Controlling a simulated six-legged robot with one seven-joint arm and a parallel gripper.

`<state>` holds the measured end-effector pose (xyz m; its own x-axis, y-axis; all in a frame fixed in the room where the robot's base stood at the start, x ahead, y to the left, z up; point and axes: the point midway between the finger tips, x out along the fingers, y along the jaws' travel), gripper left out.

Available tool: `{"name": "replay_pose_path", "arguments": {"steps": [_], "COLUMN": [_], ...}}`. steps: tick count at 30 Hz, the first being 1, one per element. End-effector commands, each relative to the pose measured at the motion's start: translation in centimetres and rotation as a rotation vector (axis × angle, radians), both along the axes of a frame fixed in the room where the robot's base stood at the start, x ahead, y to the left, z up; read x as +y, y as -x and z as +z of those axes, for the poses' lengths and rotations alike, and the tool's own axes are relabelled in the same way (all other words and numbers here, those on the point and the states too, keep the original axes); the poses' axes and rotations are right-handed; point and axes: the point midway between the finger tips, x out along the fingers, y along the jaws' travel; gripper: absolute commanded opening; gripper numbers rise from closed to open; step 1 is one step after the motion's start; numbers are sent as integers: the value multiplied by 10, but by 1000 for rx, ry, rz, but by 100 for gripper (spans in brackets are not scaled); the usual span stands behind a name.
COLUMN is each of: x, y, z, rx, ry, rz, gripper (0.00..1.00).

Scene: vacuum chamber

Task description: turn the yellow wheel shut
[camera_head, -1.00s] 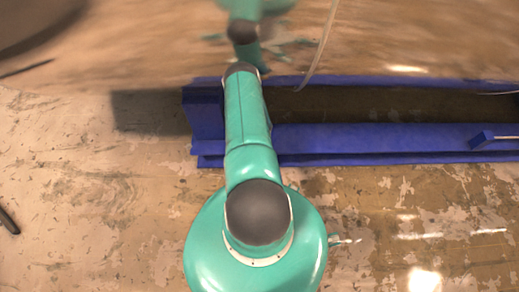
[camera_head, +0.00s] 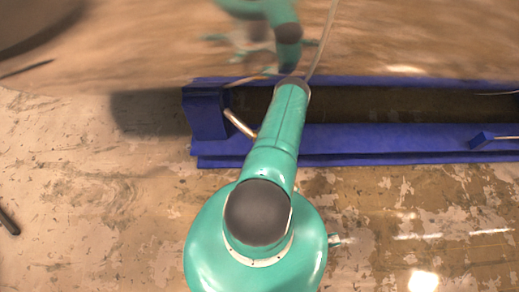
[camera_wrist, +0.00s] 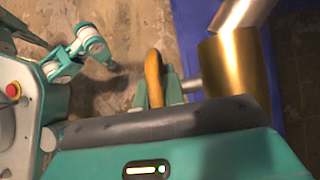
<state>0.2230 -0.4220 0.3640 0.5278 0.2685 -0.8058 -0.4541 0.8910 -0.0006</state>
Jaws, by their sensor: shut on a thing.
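The yellow wheel (camera_wrist: 153,72) shows in the wrist view as a narrow orange-yellow piece, seen nearly edge-on. My gripper (camera_wrist: 156,90) has its teal fingers on either side of it and is shut on it. The rest of the wheel is hidden behind the wrist housing. A grey stem beside the right finger leads towards a brass-coloured cylinder (camera_wrist: 235,65). In the head view my arm reaches forward over the blue frame, and neither the gripper nor the wheel can be made out directly.
A blue frame (camera_head: 400,138) runs across the head view, with a metal rod (camera_head: 240,124) near its left end. A reflective curved wall (camera_head: 130,50) rises behind it and mirrors my arm. A silver pipe (camera_wrist: 242,14) meets the brass cylinder. The worn floor (camera_head: 90,200) is mostly clear.

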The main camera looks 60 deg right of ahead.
Motion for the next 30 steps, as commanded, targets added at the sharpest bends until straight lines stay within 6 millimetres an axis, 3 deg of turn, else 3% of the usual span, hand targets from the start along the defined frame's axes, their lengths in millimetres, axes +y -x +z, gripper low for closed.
{"name": "replay_pose_path", "arguments": {"steps": [13, 14, 17, 30], "x": [-1, -1, -1, -4], "y": [1, 1, 1, 7], "z": [0, 0, 0, 10], "rx": [-9, -9, -9, -10], "ry": [-4, -4, -4, -5], "rz": [-1, -1, -1, -1], "gripper": [0, 15, 33, 33]}}
